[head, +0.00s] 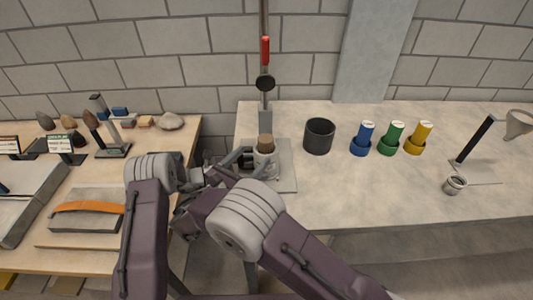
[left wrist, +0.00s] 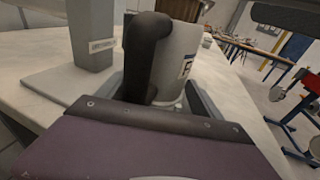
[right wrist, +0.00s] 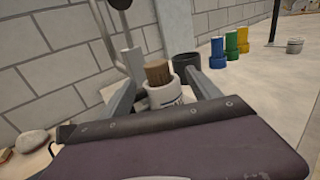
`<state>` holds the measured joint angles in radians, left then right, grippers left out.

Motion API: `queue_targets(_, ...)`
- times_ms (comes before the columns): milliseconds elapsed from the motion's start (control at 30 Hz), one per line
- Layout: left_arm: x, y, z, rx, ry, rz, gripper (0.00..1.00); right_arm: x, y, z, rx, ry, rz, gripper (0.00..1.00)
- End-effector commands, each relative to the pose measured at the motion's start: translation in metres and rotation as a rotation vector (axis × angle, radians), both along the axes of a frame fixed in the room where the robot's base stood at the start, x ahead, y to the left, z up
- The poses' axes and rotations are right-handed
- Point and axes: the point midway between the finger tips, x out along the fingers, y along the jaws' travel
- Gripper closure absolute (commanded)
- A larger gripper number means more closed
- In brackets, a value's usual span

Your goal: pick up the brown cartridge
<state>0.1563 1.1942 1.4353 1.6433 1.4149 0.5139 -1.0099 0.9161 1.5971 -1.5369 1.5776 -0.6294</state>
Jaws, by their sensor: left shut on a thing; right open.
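The brown cartridge (head: 265,142) stands upright in a light grey cup (head: 264,161) on the press base; it also shows in the right wrist view (right wrist: 158,73). My left gripper (left wrist: 150,87) is shut on the cup's black handle (left wrist: 146,48), at the cup's left side in the head view. The cartridge is not visible in the left wrist view. My right gripper (right wrist: 160,80) is open, with its fingers on either side of the cartridge's line in the right wrist view. I cannot tell whether they touch it.
The press column (head: 265,118) with a red-gripped lever rises behind the cup. A dark round bin (head: 319,137) and blue (head: 362,139), green (head: 391,139) and yellow (head: 419,139) containers stand to the right. The worktop's front right is mostly clear.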

Motion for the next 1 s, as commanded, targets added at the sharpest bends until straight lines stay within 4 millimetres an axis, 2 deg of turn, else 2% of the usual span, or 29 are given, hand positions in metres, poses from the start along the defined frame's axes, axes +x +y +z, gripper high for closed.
queue_targets(67,0.005,0.003,0.001,0.003,-0.005,0.017,0.47,0.0,0.006,0.001,-0.016,-0.01,0.015,0.28)
queue_targets(167,0.005,0.003,0.001,0.004,-0.005,0.017,0.46,0.003,0.004,0.001,-0.017,-0.011,0.014,0.28)
queue_targets(433,0.005,0.004,0.001,0.004,-0.006,0.016,0.46,0.047,-0.027,0.001,-0.014,-0.01,0.01,0.28)
queue_targets(700,0.005,0.004,0.001,0.004,-0.006,0.016,0.46,0.061,-0.036,0.002,-0.013,-0.009,0.012,0.28)
queue_targets(1000,0.005,0.004,0.001,0.004,-0.006,0.016,0.46,0.098,-0.063,0.004,-0.012,-0.009,0.012,0.28)
